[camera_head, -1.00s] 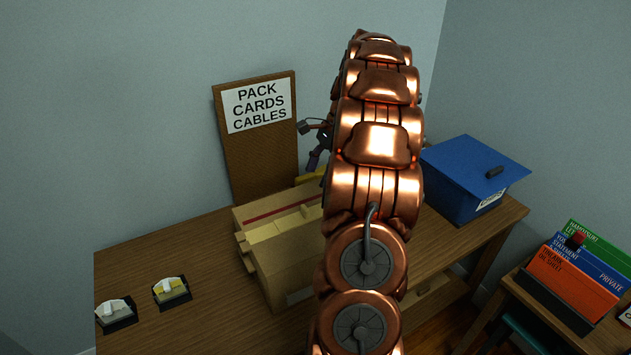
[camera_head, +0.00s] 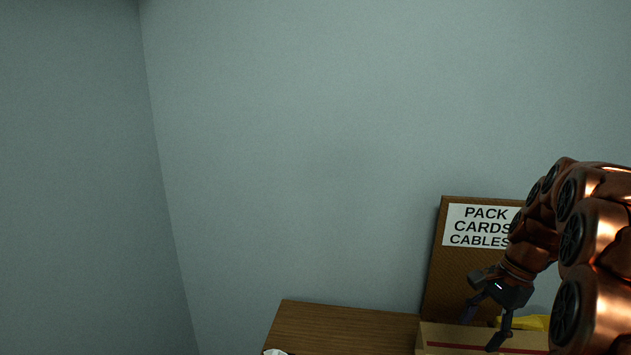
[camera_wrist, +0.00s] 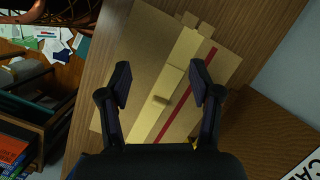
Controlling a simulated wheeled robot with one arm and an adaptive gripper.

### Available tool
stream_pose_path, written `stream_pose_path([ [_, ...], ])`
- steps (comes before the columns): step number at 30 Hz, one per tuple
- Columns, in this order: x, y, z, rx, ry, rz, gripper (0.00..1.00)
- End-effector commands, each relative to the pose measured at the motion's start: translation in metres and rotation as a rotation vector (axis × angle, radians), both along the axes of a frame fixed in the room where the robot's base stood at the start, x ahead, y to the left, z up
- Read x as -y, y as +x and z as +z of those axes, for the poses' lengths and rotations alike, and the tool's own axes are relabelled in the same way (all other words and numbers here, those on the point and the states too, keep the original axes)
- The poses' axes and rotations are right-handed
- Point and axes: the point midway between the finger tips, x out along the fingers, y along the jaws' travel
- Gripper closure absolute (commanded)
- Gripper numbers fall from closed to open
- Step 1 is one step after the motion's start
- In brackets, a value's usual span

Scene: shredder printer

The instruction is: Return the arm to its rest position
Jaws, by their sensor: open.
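My copper arm fills the right edge of the head view, bent over with its end pointing down. My gripper (camera_head: 487,325) is open and empty, just in front of the board and above the cardboard box (camera_head: 475,336). In the wrist view my gripper (camera_wrist: 160,85) has its two dark fingers spread apart. The closed box, with a tan tape strip and a red stripe, shows below and between them (camera_wrist: 145,65). I cannot tell the exact height of the gripper over the box.
A cork board (camera_head: 440,275) with a "PACK CARDS CABLES" sign stands behind the box on the wooden desk (camera_head: 340,330). Something yellow (camera_head: 525,322) lies near the box. A dark open drawer or bin (camera_wrist: 50,110) shows at left in the wrist view. The left wall area is clear.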

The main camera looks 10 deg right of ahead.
Motion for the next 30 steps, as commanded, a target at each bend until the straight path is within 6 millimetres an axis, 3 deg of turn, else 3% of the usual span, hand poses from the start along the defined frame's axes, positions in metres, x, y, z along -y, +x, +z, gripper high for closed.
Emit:
stream_pose_path([
  [6,-0.06,-0.019,0.006,0.013,-0.029,0.218,0.36],
  [15,-0.125,-0.058,0.007,0.037,-0.071,0.516,0.36],
  [21,-0.16,-0.092,0.003,0.048,-0.092,0.716,0.36],
  [30,-0.198,-0.147,-0.008,0.073,-0.125,1.016,0.36],
])
